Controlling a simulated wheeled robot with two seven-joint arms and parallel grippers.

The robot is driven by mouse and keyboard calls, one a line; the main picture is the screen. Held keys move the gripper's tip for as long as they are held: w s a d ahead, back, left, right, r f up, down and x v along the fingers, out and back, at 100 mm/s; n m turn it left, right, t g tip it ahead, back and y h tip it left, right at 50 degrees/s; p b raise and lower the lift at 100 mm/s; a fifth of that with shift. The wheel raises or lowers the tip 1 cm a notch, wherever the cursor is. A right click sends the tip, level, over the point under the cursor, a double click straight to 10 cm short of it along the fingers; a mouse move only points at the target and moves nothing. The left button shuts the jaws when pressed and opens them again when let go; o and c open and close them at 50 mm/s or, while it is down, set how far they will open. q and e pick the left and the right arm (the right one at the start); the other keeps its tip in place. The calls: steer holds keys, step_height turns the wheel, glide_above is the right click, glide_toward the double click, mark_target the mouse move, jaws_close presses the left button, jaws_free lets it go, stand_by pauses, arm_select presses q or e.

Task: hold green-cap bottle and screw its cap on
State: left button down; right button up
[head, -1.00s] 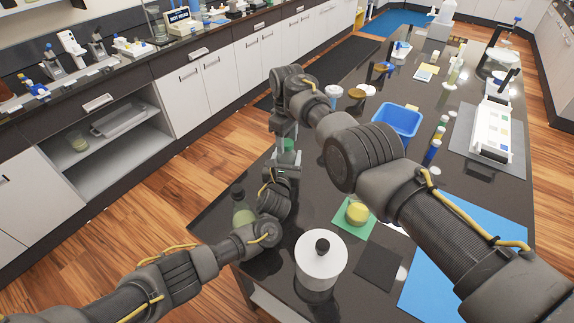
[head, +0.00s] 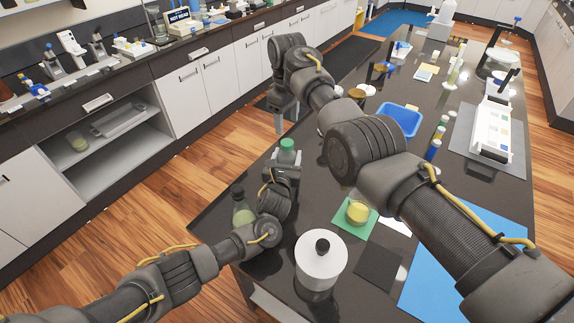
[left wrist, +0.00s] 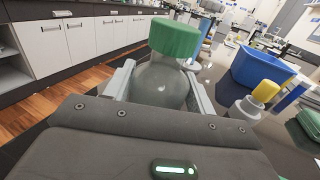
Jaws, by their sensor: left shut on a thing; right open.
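The green-cap bottle (left wrist: 160,85) is clear and round, held between the fingers of my left gripper (left wrist: 155,90). Its green cap (left wrist: 175,38) sits on top of the neck; I cannot tell how tight it is. In the head view the green cap (head: 287,145) shows above my left gripper (head: 284,166), near the left edge of the dark table. My right gripper (head: 288,118) is open and empty, above and beyond the cap, apart from it.
A flask with green liquid (head: 242,212) stands beside my left wrist. A white pot with a black knob (head: 320,262) is nearer. A yellow-filled beaker (head: 357,212) stands on a green mat. A blue bin (head: 400,119) lies to the right beyond my right arm.

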arm_select(q)
steer(key=shift+c, duration=2.1)
jaws_free()
steer(key=s, duration=0.3)
steer(key=s+a, duration=0.1)
steer(key=s, duration=0.3)
steer(key=s+a, duration=0.1)
steer(key=s, duration=0.2)
steer(key=shift+s+b, duration=0.3)
arm_select(e)
steer(key=shift+f, duration=0.35)
arm_select(q)
steer(key=shift+r, duration=0.1)
arm_select(e)
steer(key=shift+w+d, duration=0.1)
